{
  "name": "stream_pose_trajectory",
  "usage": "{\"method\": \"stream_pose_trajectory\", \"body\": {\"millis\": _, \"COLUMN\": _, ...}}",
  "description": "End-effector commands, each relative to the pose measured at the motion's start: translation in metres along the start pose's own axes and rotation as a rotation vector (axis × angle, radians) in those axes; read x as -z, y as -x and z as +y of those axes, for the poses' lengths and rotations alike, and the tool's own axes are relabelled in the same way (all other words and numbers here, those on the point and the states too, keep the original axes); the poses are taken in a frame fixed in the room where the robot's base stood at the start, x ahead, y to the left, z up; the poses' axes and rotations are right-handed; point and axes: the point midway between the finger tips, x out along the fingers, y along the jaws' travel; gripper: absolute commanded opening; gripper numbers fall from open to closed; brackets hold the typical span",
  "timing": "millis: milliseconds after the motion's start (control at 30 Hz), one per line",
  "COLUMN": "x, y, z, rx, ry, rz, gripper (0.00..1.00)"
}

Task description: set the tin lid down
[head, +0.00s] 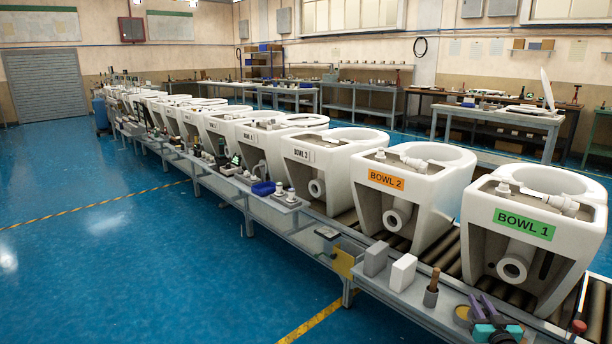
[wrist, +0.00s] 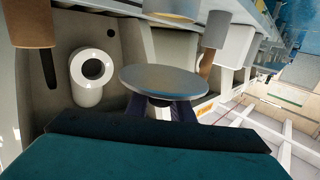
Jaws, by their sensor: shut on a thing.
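The tin lid (wrist: 163,82) is a flat grey metal disc in the middle of the wrist view. My gripper (wrist: 164,103) is shut on it, with dark blue fingers showing below its near edge. The lid is held clear of the ledge, close by the bowls. In the head view my gripper (head: 488,309) is at the bottom right, over the front ledge before BOWL 1 (head: 541,212). I cannot make out the lid clearly there. A tan round tin (head: 463,316) stands on the ledge left of my gripper.
A brown-handled brush (head: 431,287), a white block (head: 404,272) and a grey block (head: 375,258) stand along the ledge. BOWL 2 (head: 404,195) is behind them on the rollers. A red-knobbed thing (head: 578,327) is right of my gripper. The blue floor is open at left.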

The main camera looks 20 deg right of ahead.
Motion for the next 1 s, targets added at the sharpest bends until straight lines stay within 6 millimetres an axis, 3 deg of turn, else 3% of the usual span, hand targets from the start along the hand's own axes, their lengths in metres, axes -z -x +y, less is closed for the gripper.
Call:
{"method": "stream_pose_trajectory", "body": {"millis": 200, "x": 0.019, "y": -0.030, "z": -0.062, "rx": 0.091, "ry": 0.005, "rz": 0.001, "gripper": 0.00}}
{"method": "stream_pose_trajectory", "body": {"millis": 500, "x": 0.045, "y": -0.059, "z": -0.153, "rx": 0.223, "ry": 0.011, "rz": 0.002, "gripper": 0.00}}
{"method": "stream_pose_trajectory", "body": {"millis": 1000, "x": 0.089, "y": -0.072, "z": -0.323, "rx": 0.494, "ry": 0.026, "rz": 0.003, "gripper": 0.00}}
